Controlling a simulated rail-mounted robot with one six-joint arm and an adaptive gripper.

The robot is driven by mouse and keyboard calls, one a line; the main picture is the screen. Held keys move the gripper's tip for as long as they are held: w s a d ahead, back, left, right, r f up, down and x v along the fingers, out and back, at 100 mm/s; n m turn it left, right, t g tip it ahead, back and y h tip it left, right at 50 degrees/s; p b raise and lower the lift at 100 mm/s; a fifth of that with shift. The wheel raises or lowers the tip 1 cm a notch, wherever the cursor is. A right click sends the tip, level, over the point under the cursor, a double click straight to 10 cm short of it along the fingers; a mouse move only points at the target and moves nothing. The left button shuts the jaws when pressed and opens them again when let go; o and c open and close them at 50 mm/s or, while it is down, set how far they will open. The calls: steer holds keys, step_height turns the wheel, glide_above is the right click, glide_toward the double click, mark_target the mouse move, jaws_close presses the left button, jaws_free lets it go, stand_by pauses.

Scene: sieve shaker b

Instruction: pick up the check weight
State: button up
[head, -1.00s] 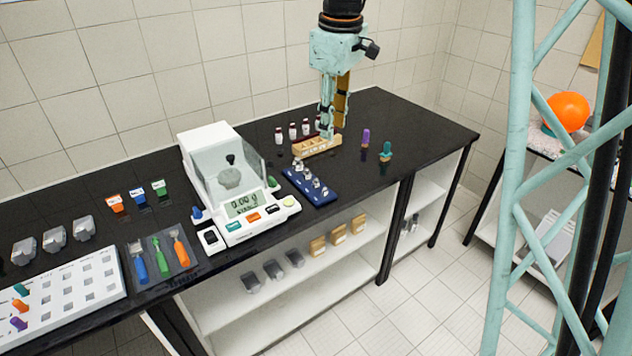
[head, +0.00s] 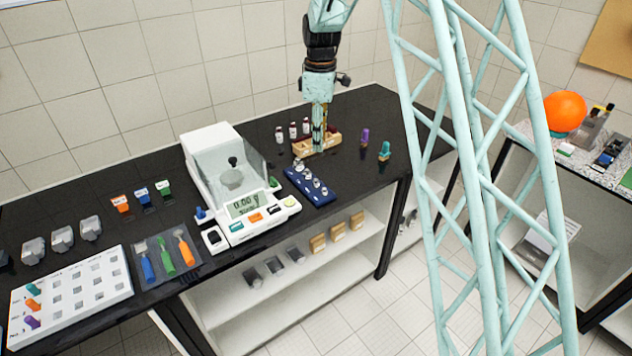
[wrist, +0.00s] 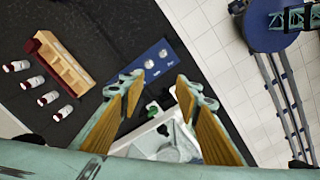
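A blue block (head: 299,185) on the black bench holds several small silver weights (head: 308,174) in a row. Which of them is the check weight I cannot tell. The block (wrist: 141,56) also shows in the wrist view beyond my fingertips, with two weights visible and the rest hidden behind a finger. My gripper (head: 319,146) points down at the wooden rack, just behind the blue block. In the wrist view my gripper (wrist: 158,82) has its two fingers spread apart with nothing between them.
A wooden rack (head: 330,142) stands close to my gripper, with white vials (head: 293,132) behind it. The balance (head: 243,207) with its clear shield stands left of the block. A purple piece (head: 365,137) and a teal piece (head: 384,151) stand to the right.

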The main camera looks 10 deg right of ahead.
steer(key=w+f+n+p, duration=0.1)
steer(key=w+f, duration=0.3)
steer(key=f, duration=0.3)
steer(key=shift+w+n+p, duration=0.3)
steer(key=shift+f, duration=0.1)
glide_above(316, 179)
steer(key=shift+w+f+p, duration=0.1)
steer(key=shift+f+p, duration=0.2)
steer(key=shift+f, duration=3.9)
steer(key=shift+f+p, duration=0.45)
steer(key=shift+f, duration=2.15)
steer(key=shift+c, duration=0.5)
steer(key=c, duration=0.9)
